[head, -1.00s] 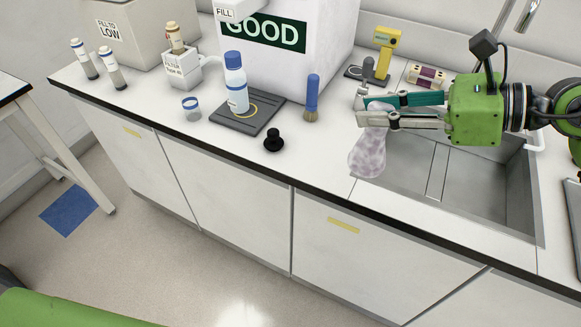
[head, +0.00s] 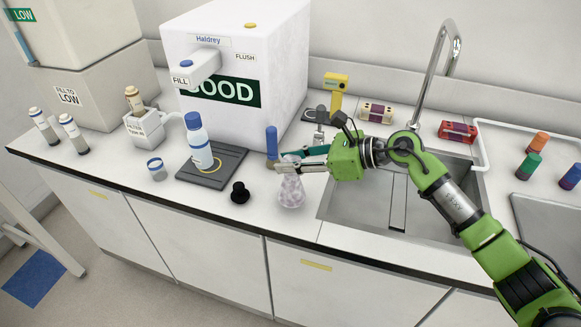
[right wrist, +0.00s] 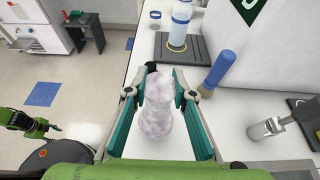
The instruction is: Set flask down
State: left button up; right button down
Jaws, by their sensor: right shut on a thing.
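The flask (head: 291,190) is a cloudy, mottled conical vessel. It stands upright over the counter front, left of the sink, and also shows in the right wrist view (right wrist: 157,118). My right gripper (head: 284,164) is shut on its neck from the right, with a teal and grey finger on either side. Whether the flask's base touches the counter (head: 335,238) is unclear. A green arm part, seemingly my left, shows at the far left of the right wrist view; its fingers cannot be made out.
A black stopper (head: 240,193) stands left of the flask. A blue-handled brush (head: 271,142) is just behind it. A blue-capped bottle (head: 198,145) stands on a dark pad (head: 228,165). The sink (head: 345,205) lies right. Bare counter shows between stopper and flask.

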aim_at(292, 180)
notch_tip(292, 180, down, 2)
jog(key=shift+f+p, duration=0.1)
jog(key=shift+p, duration=0.55)
jog(key=shift+f, duration=0.4)
jog(key=shift+f, duration=0.15)
jog(key=c, duration=1.7)
grip_release()
